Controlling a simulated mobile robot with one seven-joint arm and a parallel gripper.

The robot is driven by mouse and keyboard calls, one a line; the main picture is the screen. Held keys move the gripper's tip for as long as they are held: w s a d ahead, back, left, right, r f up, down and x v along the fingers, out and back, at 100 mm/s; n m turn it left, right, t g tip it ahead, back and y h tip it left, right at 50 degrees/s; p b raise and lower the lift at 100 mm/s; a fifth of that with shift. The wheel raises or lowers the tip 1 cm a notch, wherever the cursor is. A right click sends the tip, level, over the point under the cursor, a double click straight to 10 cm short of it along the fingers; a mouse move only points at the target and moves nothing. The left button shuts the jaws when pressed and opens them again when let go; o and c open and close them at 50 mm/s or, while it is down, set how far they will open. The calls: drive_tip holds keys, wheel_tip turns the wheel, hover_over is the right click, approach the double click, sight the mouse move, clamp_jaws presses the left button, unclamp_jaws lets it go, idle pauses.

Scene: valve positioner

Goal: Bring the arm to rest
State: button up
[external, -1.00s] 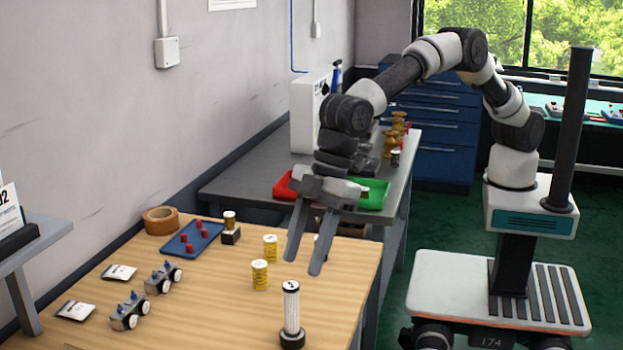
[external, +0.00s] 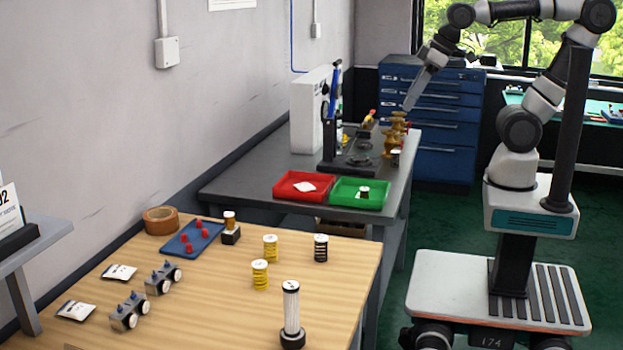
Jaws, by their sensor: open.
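My gripper (external: 412,98) hangs at the end of my raised arm (external: 530,10), pointing down and to the left. It is empty, in the air in front of the blue drawer cabinet (external: 445,122) and close in the picture to the brass parts (external: 394,140). Its fingers line up from this side, so the gap between them hardly shows. My arm is folded high above my base, clear of the wooden table (external: 345,268).
The wooden table holds yellow springs (external: 260,275), a black spring (external: 321,248), a clear cylinder (external: 291,310) and a blue tray (external: 192,238) of red parts. The grey bench behind has a red tray (external: 303,186) and a green tray (external: 360,192).

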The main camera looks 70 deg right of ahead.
drive_tip(key=shift+m, duration=0.6)
drive_tip(key=s+d, duration=0.1)
drive_tip(key=s+d+f, duration=0.1)
drive_tip(key=s, duration=0.1)
drive_tip(key=s+d+f, duration=0.1)
drive_tip(key=shift+s+f, duration=0.2)
drive_tip(key=shift+s, duration=0.05)
wheel_tip(320, 180, up, 7)
drive_tip(key=p, duration=0.7)
